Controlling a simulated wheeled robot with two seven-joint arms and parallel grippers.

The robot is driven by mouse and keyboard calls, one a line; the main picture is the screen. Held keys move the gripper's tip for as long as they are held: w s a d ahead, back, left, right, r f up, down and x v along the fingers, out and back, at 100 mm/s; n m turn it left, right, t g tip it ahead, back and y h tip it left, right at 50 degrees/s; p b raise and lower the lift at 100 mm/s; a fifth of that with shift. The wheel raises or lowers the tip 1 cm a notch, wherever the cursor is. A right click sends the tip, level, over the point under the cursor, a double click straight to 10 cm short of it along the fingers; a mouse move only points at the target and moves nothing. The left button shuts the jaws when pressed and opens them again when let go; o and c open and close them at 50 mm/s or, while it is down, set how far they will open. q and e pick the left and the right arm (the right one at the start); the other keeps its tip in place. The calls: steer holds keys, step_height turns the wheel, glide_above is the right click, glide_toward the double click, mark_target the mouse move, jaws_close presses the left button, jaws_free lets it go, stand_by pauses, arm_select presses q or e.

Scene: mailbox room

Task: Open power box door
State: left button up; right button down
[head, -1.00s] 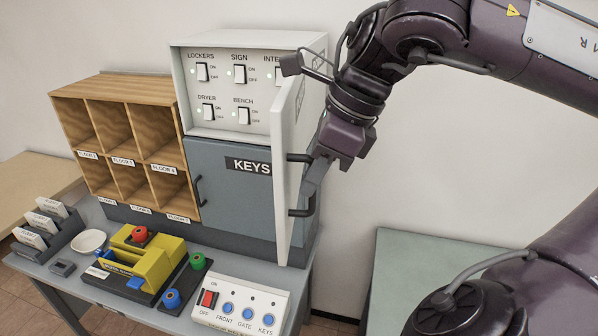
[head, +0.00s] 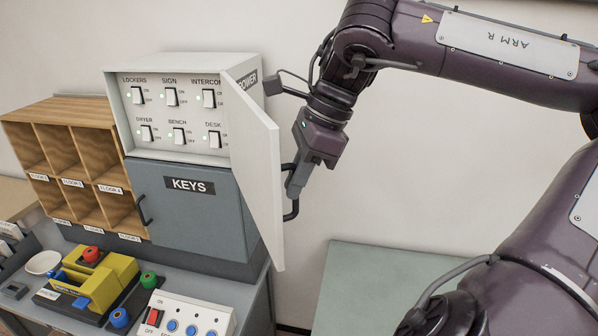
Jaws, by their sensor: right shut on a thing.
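The power box (head: 178,153) is a light grey box with labelled switches on its panel. A dark bar handle (head: 290,212) is on the door's outer face. My right gripper (head: 297,186) is shut on this handle, to the right of the door. The contact at the fingertips is small in the picture. My left gripper is not in view.
A grey KEYS cabinet (head: 190,222) with its own dark handle is directly below. Wooden pigeonholes (head: 75,160) stand to the left. A yellow device (head: 98,281) and a white button panel (head: 185,318) are on the counter. A pale green table (head: 385,285) is at the right.

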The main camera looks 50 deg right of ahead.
steer(key=shift+a+r, duration=0.1)
steer(key=c, duration=1.5)
jaws_free()
steer(key=shift+w, duration=0.15)
steer(key=b+v, duration=0.1)
steer(key=v, duration=0.6)
steer(key=shift+r, duration=0.3)
